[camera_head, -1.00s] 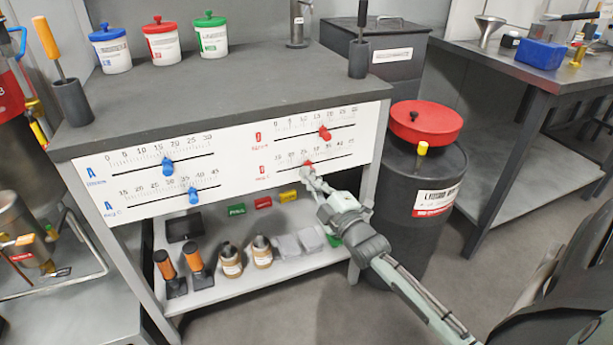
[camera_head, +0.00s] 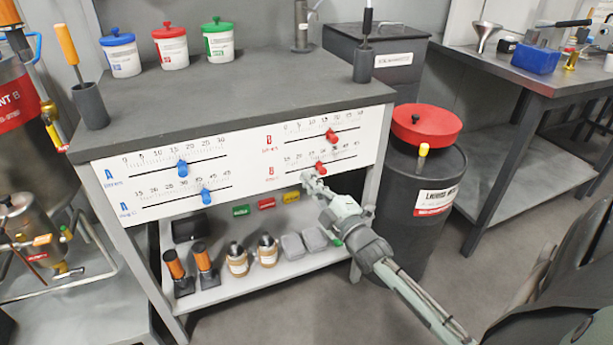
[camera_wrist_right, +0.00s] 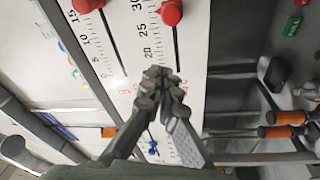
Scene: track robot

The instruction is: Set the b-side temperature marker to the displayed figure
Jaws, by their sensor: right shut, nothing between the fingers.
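The b-side temperature marker (camera_head: 320,167) is a red knob on the lower right scale of the white panel (camera_head: 250,178), labelled B. It sits a little under 30 in the head view. It also shows at the top of the right wrist view (camera_wrist_right: 171,12), near the 30 print. My right gripper (camera_head: 306,180) is shut and empty, just below and left of the marker. In the right wrist view its fingertips (camera_wrist_right: 160,76) are together near the low end of the scale, apart from the marker. My left gripper is not in view. I cannot read a displayed target figure.
The other red marker (camera_head: 332,135) is on the scale above. Two blue markers, upper (camera_head: 183,168) and lower (camera_head: 206,196), are on the A scales. A shelf (camera_head: 215,293) below the panel holds bottles and orange-handled tools. A black drum (camera_head: 410,225) stands to the right.

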